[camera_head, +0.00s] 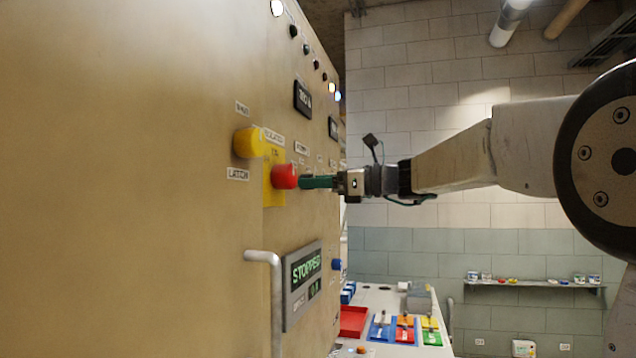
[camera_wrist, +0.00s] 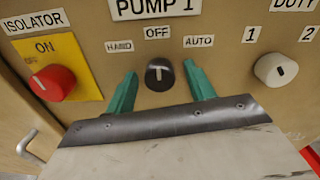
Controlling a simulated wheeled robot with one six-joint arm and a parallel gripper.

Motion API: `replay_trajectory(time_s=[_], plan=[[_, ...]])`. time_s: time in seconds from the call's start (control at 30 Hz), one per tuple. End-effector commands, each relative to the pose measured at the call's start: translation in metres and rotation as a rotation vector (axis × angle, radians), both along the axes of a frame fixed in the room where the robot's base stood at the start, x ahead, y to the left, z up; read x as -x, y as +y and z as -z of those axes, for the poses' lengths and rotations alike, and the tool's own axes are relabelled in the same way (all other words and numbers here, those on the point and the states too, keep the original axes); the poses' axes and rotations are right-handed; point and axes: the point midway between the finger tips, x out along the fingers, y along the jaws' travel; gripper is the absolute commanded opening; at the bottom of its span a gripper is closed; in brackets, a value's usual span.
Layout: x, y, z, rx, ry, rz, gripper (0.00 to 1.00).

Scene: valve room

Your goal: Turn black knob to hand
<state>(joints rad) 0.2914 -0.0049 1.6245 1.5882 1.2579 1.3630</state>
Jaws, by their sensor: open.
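The black knob (camera_wrist: 159,74) is on the beige panel under the PUMP 1 plate, in the wrist view. Its white mark points up at the OFF label (camera_wrist: 157,33). The HAND label (camera_wrist: 119,46) is to its upper left and the AUTO label (camera_wrist: 199,41) to its upper right. My gripper (camera_wrist: 160,82) is open, with one green finger on each side of the knob and a gap on both sides. In the head view my gripper (camera_head: 318,182) is at the panel face, and the black knob is hidden there.
A red isolator knob (camera_wrist: 52,82) on a yellow plate is left of my gripper, and a white knob (camera_wrist: 276,70) is to the right. In the head view, a metal handle (camera_head: 275,300) and a STOPPED display (camera_head: 304,280) are lower on the panel. A bench with trays stands beyond.

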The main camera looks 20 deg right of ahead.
Motion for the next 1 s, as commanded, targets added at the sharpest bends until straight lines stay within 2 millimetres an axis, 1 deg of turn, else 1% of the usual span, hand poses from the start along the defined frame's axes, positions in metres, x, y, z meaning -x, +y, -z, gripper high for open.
replay_trajectory(time_s=[0.13,0.17,0.2,0.27,0.3,0.67,0.87,1.0], plan=[[0.0001,-0.0001,-0.0001,0.000,0.000,0.000,0.54],[0.0002,-0.0001,-0.0001,0.000,0.000,0.000,0.48],[0.0003,-0.0002,-0.0001,0.001,-0.001,0.000,0.37],[0.0003,-0.0002,-0.0001,0.001,-0.001,0.000,0.21],[0.0003,-0.0003,-0.0001,0.001,-0.001,0.000,0.10],[0.0004,-0.0006,0.0000,0.024,-0.031,-0.001,0.09],[0.0003,-0.0007,0.0003,0.087,-0.116,-0.001,0.10],[0.0004,-0.0006,0.0003,0.154,-0.207,-0.001,0.10]])
